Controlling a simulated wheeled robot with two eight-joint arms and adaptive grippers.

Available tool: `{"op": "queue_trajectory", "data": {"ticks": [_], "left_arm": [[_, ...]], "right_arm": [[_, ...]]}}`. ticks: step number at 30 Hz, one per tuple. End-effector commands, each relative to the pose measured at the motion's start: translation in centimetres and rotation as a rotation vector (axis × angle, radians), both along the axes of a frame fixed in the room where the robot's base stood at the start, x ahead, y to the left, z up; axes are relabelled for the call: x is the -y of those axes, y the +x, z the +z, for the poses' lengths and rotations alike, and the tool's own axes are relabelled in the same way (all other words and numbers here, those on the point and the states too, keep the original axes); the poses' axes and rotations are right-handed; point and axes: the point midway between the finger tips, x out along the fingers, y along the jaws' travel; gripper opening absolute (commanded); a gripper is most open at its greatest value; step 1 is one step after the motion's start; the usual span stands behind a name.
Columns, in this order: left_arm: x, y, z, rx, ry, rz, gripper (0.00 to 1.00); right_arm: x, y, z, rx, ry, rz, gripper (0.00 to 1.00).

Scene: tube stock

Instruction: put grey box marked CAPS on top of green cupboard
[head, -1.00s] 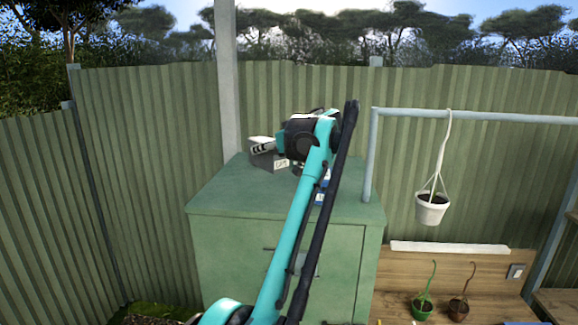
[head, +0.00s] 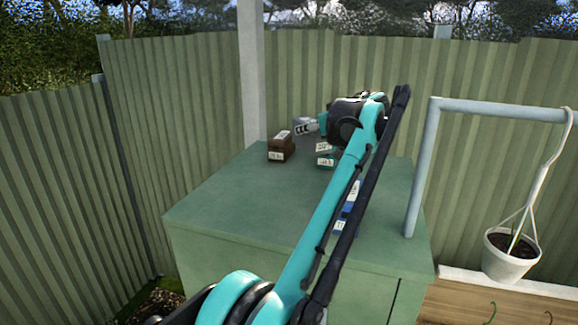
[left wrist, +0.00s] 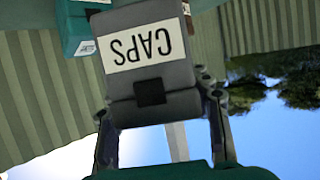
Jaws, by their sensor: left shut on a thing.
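The grey box marked CAPS (left wrist: 150,60) is in my left gripper (left wrist: 158,105), its white label upside down in the left wrist view. The fingers are on either side of it. In the head view, the left gripper (head: 326,124) is over the far part of the green cupboard (head: 240,205), and part of the grey box (head: 304,126) shows left of it. My wrist and arm hide the rest. I cannot tell whether the box touches the cupboard top. My right gripper is not in view.
A brown labelled box (head: 281,148), a teal labelled box (head: 325,161) and a blue box (head: 352,194) stand on the cupboard. The near left of its top is clear. A fence (head: 180,120) stands behind, and a hanging pot (head: 510,255) is at right.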

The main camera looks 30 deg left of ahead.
Motion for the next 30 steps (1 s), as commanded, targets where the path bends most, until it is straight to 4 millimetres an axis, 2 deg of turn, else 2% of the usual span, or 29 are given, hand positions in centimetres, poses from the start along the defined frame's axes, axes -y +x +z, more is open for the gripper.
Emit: {"op": "queue_trajectory", "data": {"ticks": [4, 10, 14, 22, 30], "left_arm": [[-2.7, -2.6, -2.0, 0.000, 0.000, 0.004, 0.11], [-5.1, -4.7, -3.9, 0.001, 0.001, 0.002, 0.11], [-5.5, -5.1, -4.5, 0.001, 0.001, 0.000, 0.11], [-5.5, -5.1, -8.0, 0.001, 0.001, 0.000, 0.11], [-5.5, -5.1, -8.4, 0.001, 0.001, 0.000, 0.11]], "right_arm": [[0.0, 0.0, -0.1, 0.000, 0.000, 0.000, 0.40], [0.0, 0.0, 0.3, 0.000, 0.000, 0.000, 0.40], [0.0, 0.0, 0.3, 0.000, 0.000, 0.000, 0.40], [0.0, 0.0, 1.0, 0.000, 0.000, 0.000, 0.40], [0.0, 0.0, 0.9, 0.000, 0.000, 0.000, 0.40]]}}
